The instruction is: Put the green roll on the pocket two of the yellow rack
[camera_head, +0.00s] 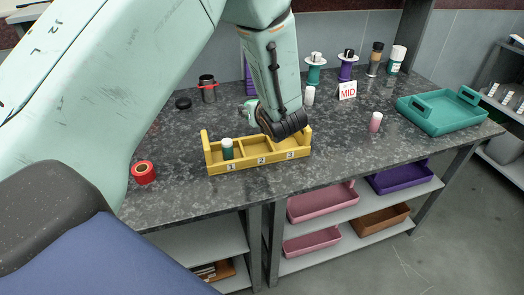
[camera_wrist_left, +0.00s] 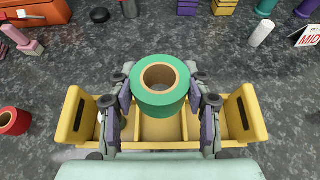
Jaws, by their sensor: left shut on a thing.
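The green roll (camera_wrist_left: 160,107), a ring with a brown core, is held between the two fingers of my left gripper (camera_wrist_left: 161,92) in the left wrist view. The roll is over the middle of the yellow rack (camera_wrist_left: 245,112); its height above the rack is hard to judge. In the head view the yellow rack (camera_head: 240,167) has pockets numbered 1, 2 and 3 from left to right. A bottle with a white cap (camera_head: 227,148) stands in pocket one. My left arm hides most of the gripper and roll there. My right gripper is not in view.
A red roll (camera_head: 144,172) lies left of the rack. A dark cup (camera_head: 208,90) and black lid (camera_head: 183,103) are behind it. A pink-and-white bottle (camera_head: 376,121), a "MID" sign (camera_head: 347,91) and a teal tray (camera_head: 443,112) are to the right.

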